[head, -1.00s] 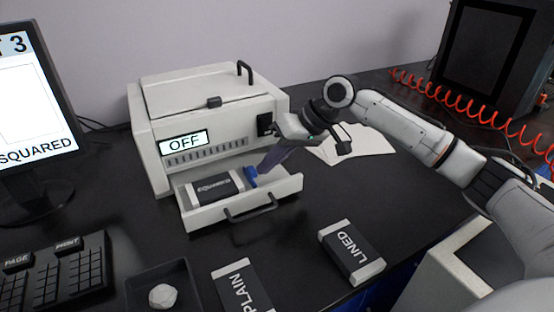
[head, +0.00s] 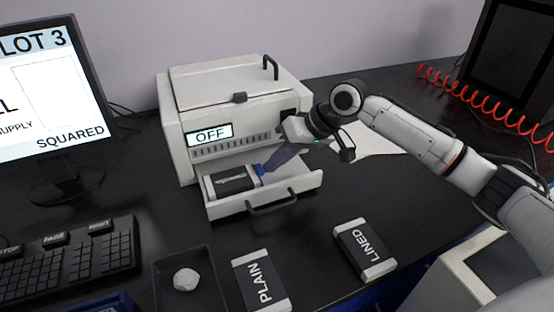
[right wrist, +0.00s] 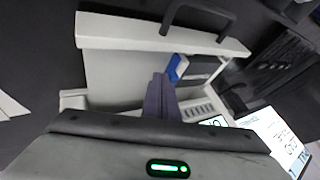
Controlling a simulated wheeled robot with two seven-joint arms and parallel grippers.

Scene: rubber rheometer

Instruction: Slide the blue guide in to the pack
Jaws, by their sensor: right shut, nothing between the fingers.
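The blue guide (head: 260,169) stands in the open drawer (head: 302,186) of the printer, at the right end of the pack (head: 230,182). The pack is dark with white ends, and its label is hard to read. In the right wrist view the guide (right wrist: 177,67) is right beside the pack (right wrist: 203,68); I cannot tell whether they touch. My right gripper (head: 270,166) reaches down into the drawer, shut and empty, with its fingertips close to the guide's right side. The fingers (right wrist: 158,85) show beside the guide in the wrist view. My left gripper is not in view.
The printer (head: 235,95) shows OFF. Packs marked PLAIN (head: 262,283) and LINED (head: 364,250) lie on the table in front. A dark tray (head: 212,262) holds a crumpled white ball. Paper sheets (head: 375,140) lie behind my right arm. The drawer's right part is empty.

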